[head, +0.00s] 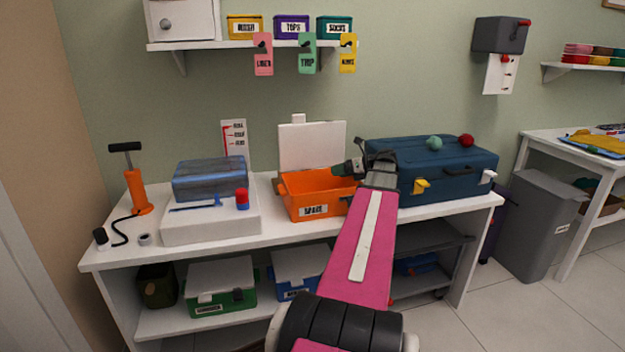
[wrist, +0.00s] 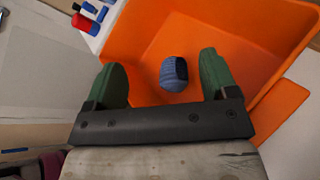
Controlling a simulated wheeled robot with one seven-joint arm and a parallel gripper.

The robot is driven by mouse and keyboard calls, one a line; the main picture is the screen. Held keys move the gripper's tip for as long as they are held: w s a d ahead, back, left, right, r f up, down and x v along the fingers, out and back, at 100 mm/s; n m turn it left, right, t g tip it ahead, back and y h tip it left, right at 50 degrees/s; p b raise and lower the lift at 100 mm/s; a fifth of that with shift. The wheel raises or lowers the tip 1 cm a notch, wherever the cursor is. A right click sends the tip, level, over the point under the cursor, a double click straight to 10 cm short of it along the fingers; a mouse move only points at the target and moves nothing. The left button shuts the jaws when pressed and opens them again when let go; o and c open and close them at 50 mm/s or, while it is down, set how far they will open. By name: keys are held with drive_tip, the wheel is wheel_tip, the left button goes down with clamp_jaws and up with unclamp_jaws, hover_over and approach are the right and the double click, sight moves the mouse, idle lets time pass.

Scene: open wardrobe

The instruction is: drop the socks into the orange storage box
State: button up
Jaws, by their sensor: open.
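The orange storage box (head: 300,205) stands open on the white bench, a label on its front. It fills much of the wrist view (wrist: 215,35). The socks, a rolled blue bundle with a dark patch (wrist: 173,74), show against the box's inner floor in the wrist view. They lie between my fingers in the picture, with a gap on both sides. My gripper (head: 346,169) is over the right part of the box. Its two green fingers are spread open in the wrist view (wrist: 162,68). The socks are hidden in the head view.
A blue suitcase (head: 440,175) with a green and a red ball on top stands right of the box. A white upright panel (head: 312,145) is behind the box. Left are a blue translucent case (head: 210,180) on a white block and an orange pump (head: 137,190).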

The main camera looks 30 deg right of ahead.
drive_tip(key=v, duration=0.6)
drive_tip(key=shift+s, duration=0.1)
idle(0.3)
